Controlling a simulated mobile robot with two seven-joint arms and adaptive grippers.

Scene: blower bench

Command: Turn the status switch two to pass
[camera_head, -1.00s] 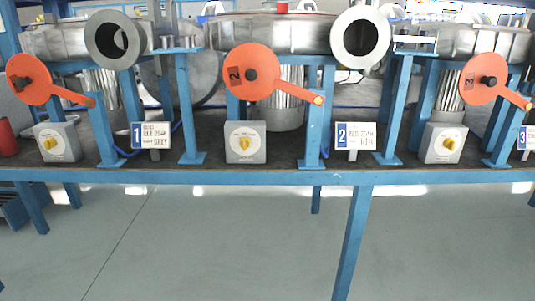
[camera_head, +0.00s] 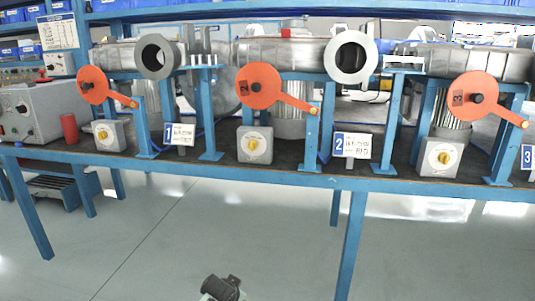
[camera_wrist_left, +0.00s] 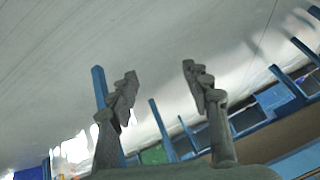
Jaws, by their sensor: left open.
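Several grey switch boxes with yellow knobs stand on the bench. The middle box (camera_head: 255,145), under the middle orange disc (camera_head: 259,86), appears to be status switch two. Its yellow knob (camera_head: 250,146) sits on a pale round dial; the dial's markings are too small to read. The number 2 sign (camera_head: 352,146) stands to its right. My left gripper (camera_wrist_left: 160,78) is open and empty in the left wrist view, with floor and blue bench legs behind it. No switch shows between its fingers. My right gripper is not in view.
Similar switch boxes stand at left (camera_head: 109,135) and right (camera_head: 441,157). Orange handles and blue posts rise close around them. A grey control box (camera_head: 38,110) and red cylinder (camera_head: 69,128) are at far left. The floor before the bench is open.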

